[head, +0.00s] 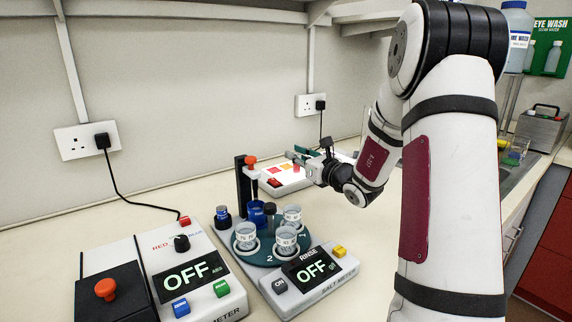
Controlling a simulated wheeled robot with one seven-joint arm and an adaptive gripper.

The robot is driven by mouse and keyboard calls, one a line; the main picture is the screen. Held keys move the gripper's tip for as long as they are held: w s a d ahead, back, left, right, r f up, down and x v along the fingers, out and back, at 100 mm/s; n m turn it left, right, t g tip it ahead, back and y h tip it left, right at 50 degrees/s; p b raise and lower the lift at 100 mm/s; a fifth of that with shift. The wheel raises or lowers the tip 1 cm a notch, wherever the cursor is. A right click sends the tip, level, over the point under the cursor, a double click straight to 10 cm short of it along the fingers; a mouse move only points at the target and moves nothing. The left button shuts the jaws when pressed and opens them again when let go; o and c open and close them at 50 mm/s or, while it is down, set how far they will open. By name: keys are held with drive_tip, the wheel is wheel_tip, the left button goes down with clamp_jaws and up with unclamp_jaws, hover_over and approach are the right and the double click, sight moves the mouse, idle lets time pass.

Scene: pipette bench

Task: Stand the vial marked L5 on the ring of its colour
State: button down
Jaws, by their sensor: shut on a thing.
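My gripper (304,155) is at the back of the bench, over or just beside a white block with coloured patches (290,184). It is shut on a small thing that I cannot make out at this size. I cannot read the mark L5 on anything. A dark blue-capped vial (223,218) stands left of the turntable. A blue vessel (257,214) and a dark-capped vial (270,213) stand at the turntable's back. No ring for a vial can be made out clearly.
Several white labelled cups (246,236) stand on the teal turntable (262,258) of the salt meter (316,268). Another meter reading OFF (180,285) is front left. The bench between the meters and wall is mostly clear.

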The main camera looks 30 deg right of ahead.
drive_tip(key=w, duration=0.6)
drive_tip(key=shift+w+d+f, duration=0.15)
drive_tip(key=shift+d+f, duration=0.05)
drive_tip(key=shift+f, duration=0.1)
drive_tip(key=shift+f+b, duration=0.4)
drive_tip(key=shift+f, duration=1.3)
drive_tip(key=shift+f, duration=0.15)
drive_tip(key=shift+f, duration=0.1)
drive_tip(key=c, duration=1.5)
unclamp_jaws()
drive_tip(key=shift+o, duration=0.2)
drive_tip(key=shift+r, duration=0.25)
drive_tip(key=s, duration=1.2)
drive_tip(key=shift+s+d+p, duration=0.1)
drive_tip(key=shift+d+p, duration=0.15)
drive_tip(key=shift+p, duration=0.15)
